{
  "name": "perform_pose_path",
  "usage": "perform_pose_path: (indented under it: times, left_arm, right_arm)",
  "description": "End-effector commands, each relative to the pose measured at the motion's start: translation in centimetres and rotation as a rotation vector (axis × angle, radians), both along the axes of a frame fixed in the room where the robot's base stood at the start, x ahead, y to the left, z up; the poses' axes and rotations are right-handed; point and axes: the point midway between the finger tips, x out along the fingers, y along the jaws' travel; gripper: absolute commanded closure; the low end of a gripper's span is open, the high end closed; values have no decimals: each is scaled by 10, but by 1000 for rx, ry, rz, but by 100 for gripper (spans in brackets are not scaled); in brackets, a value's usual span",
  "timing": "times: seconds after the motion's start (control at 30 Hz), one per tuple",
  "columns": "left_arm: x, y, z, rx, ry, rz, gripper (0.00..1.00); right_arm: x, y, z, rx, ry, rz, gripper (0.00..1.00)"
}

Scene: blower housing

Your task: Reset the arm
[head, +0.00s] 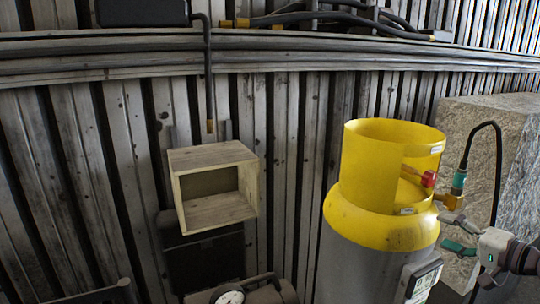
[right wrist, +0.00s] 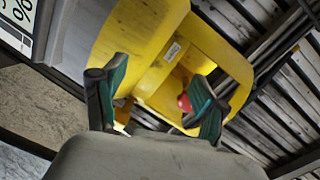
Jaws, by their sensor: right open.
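My right gripper (head: 453,233) is at the right of the head view, beside the yellow-topped gas cylinder (head: 385,222). Its two green-padded fingers are spread apart with nothing held between them. In the right wrist view the open fingers (right wrist: 158,82) point at the yellow collar, and the red valve knob (right wrist: 185,102) shows near one finger. The knob also shows in the head view (head: 429,179) inside the collar opening. I cannot tell whether a finger touches the cylinder. My left gripper is out of view.
A black hose with a teal connector (head: 459,182) rises from the valve, close to my right gripper. A stone-like block (head: 512,140) stands behind it. An open wooden box (head: 214,187) is on the corrugated wall.

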Motion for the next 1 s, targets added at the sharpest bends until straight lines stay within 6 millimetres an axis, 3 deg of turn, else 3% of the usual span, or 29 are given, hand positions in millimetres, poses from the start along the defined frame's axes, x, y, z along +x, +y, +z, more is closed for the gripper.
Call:
perform_pose_path:
  times: [0.03, 0.2, 0.27, 0.4, 0.5, 0.63, 0.8, 1.0]
  left_arm:
    - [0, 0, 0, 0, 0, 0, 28]
    - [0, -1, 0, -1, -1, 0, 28]
    - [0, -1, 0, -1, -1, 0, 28]
    - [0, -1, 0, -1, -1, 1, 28]
    - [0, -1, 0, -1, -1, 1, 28]
    - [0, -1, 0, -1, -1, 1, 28]
    - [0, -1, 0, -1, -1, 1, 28]
    - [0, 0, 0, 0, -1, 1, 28]
  right_arm:
    - [-6, 22, -37, -71, 54, 34, 28]
    - [-47, 86, -145, -359, 209, 159, 28]
    - [-68, 108, -180, -461, 258, 213, 28]
    - [-131, 155, -246, -695, 358, 348, 28]
    - [-171, 178, -273, -827, 406, 426, 28]
    - [-216, 197, -291, -955, 454, 501, 28]
    - [-263, 214, -298, -1079, 504, 571, 28]
    - [-307, 223, -295, -1180, 561, 623, 28]
